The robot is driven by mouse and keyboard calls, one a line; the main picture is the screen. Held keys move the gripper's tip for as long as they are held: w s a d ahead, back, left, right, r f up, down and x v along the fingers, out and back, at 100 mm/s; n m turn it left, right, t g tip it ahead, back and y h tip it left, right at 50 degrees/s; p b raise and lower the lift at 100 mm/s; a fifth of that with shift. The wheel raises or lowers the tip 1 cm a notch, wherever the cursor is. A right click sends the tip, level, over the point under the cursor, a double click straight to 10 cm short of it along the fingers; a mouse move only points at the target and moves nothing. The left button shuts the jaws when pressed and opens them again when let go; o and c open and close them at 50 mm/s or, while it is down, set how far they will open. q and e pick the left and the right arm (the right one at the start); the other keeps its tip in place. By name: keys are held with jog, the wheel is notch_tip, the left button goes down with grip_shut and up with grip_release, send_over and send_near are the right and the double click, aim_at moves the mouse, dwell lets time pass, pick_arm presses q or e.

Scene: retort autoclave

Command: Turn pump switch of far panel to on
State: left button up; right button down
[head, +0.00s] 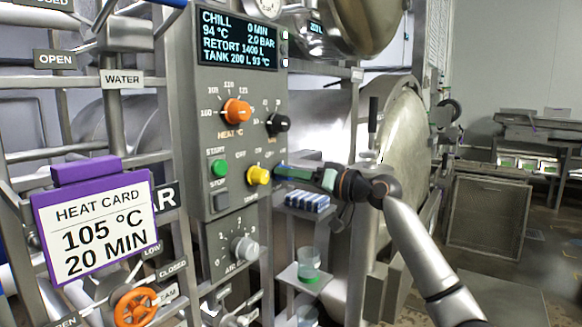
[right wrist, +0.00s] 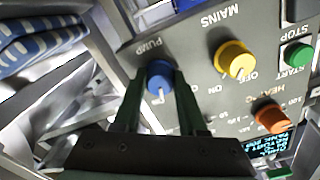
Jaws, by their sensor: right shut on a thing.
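The pump switch (right wrist: 157,72) is a round blue knob under the word PUMP on the grey panel, seen in the right wrist view. A pale mark shows on its face; I cannot tell for sure which position it points to. My right gripper (right wrist: 158,92) has a dark green finger on each side of the knob and is shut on it. In the head view my right gripper (head: 281,171) reaches the panel (head: 232,130) from the right, just right of the yellow knob, and hides the blue switch. My left gripper is not in view.
The yellow MAINS knob (right wrist: 234,60) sits close beside the pump switch. Orange (head: 237,111) and black (head: 278,123) knobs and a green START button (head: 219,168) are on the same panel. A rack of blue-striped packs (head: 308,201) stands below my right gripper.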

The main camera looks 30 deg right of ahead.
jog(key=shift+m+p, duration=0.95)
jog(key=shift+m, duration=0.55)
jog(key=shift+c, duration=2.3)
grip_release()
jog(key=b+v, duration=0.4)
jog(key=v, duration=0.8)
jog(key=shift+s+b, duration=0.25)
jog(key=shift+b, duration=0.05)
jog(key=shift+d, duration=0.15)
